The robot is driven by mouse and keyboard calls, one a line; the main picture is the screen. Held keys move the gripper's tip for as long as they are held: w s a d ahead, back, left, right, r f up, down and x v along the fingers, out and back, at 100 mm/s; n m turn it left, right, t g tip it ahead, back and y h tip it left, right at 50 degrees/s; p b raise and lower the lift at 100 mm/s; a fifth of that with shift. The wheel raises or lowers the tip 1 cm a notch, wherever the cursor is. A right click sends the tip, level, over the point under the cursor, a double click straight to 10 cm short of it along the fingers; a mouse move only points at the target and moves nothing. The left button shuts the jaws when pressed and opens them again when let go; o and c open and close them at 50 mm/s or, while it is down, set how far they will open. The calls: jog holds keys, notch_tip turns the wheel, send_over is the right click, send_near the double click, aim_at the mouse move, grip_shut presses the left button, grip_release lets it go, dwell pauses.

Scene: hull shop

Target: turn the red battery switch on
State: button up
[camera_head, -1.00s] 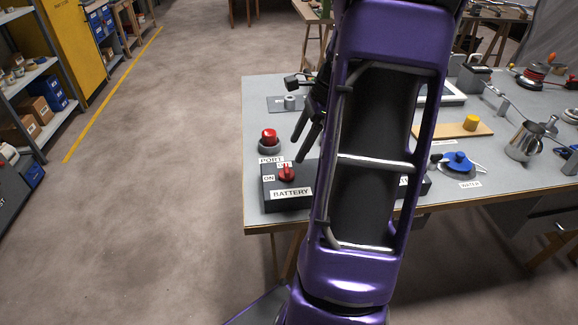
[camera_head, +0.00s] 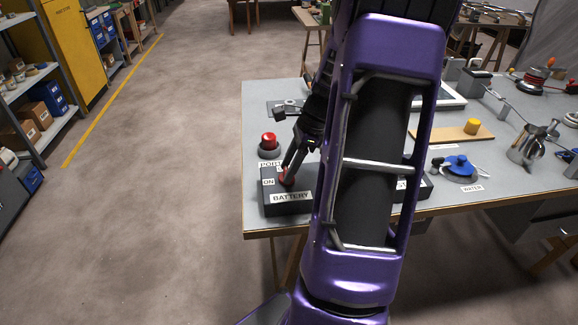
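The red battery switch (camera_head: 284,182) sits on top of a dark box (camera_head: 283,209) with a BATTERY label on its front, at the near left corner of the bench. An ON label (camera_head: 268,182) is to the left of the switch. My gripper (camera_head: 289,176) reaches down from the upper right with its fingertips at the switch. The fingers cover much of the red knob, so its pointing direction is hidden. I cannot tell whether the fingers are closed on it or only around it.
A red round knob on a grey base (camera_head: 269,143) stands just behind the box, by the PORT label. My purple arm hides the box's middle. A blue-handled valve (camera_head: 459,165), a yellow cylinder (camera_head: 472,126) and a metal jug (camera_head: 528,146) are to the right. Floor left of the bench is clear.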

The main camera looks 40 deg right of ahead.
grip_shut()
jog(key=shift+r+n+p, duration=0.15)
jog(key=shift+n+p, duration=0.25)
jog(key=shift+p, duration=0.05)
jog(key=n+g+p, duration=0.1)
jog(key=n+p, duration=0.1)
jog(key=shift+w+r+n+p, duration=0.1)
jog(key=shift+n+p, duration=0.2)
jog(key=n+g+p, duration=0.2)
jog(key=n+p, duration=0.1)
jog(key=n, duration=0.2)
jog(key=shift+w+n, duration=0.15)
jog(key=shift+n, duration=0.15)
jog(key=n+g+p, duration=0.2)
jog(key=n, duration=0.2)
jog(key=shift+w, duration=0.1)
jog(key=shift+a+f+n+g+h+p, duration=0.1)
jog(key=shift+n+g+h+p, duration=0.25)
jog(key=shift+n, duration=0.9)
jog(key=shift+f+n+g+h+p, duration=0.1)
jog(key=shift+n+g+h, duration=0.25)
jog(key=shift+n, duration=0.9)
jog(key=o, duration=0.7)
grip_release()
